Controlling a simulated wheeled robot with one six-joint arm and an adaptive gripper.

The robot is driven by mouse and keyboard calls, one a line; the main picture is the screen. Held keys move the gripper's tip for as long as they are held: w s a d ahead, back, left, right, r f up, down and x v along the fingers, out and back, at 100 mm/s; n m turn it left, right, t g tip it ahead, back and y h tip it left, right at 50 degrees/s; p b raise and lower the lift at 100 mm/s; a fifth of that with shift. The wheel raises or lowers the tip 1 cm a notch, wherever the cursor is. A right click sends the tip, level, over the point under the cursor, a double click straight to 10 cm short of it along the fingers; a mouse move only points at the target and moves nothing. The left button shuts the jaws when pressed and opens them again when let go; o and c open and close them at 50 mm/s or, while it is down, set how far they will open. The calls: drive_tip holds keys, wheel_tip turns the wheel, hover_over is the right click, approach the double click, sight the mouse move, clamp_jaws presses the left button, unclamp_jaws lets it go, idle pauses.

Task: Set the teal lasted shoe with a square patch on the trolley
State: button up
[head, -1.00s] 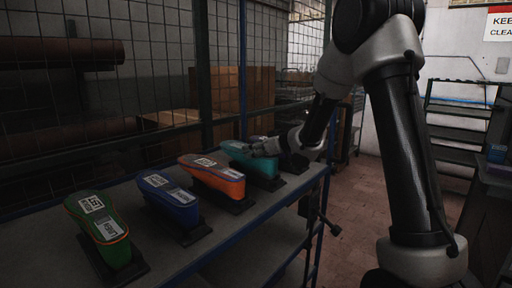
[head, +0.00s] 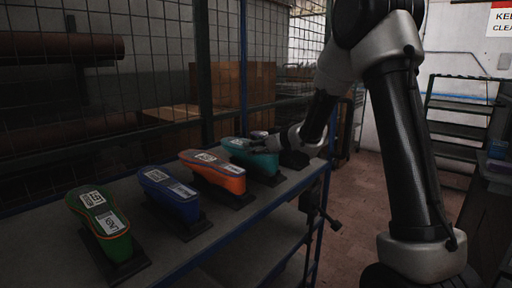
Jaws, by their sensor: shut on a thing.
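The teal lasted shoe (head: 262,162) stands at the far end of the bench, on a dark base, with a white label on its top. My gripper (head: 258,148) reaches in from the right and is shut on the upper part of the teal shoe. The fingertips are small and dark here, and they partly cover the shoe's top. The shoe still appears to be at its base. I cannot make out the shape of its patch. No trolley can be clearly identified in this view.
An orange shoe (head: 218,178), a blue shoe (head: 170,195) and a green shoe (head: 104,225) stand nearer on the bench (head: 215,225). Another item (head: 293,158) is partly hidden behind my gripper. A wire mesh fence runs behind. Steps (head: 458,130) stand at right; floor between is clear.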

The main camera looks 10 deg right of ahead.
drive_tip(key=shift+f, duration=0.4)
drive_tip(key=o, duration=1.6)
drive_tip(key=shift+f, duration=0.15)
drive_tip(key=v, duration=1.2)
drive_tip(key=shift+d, duration=0.1)
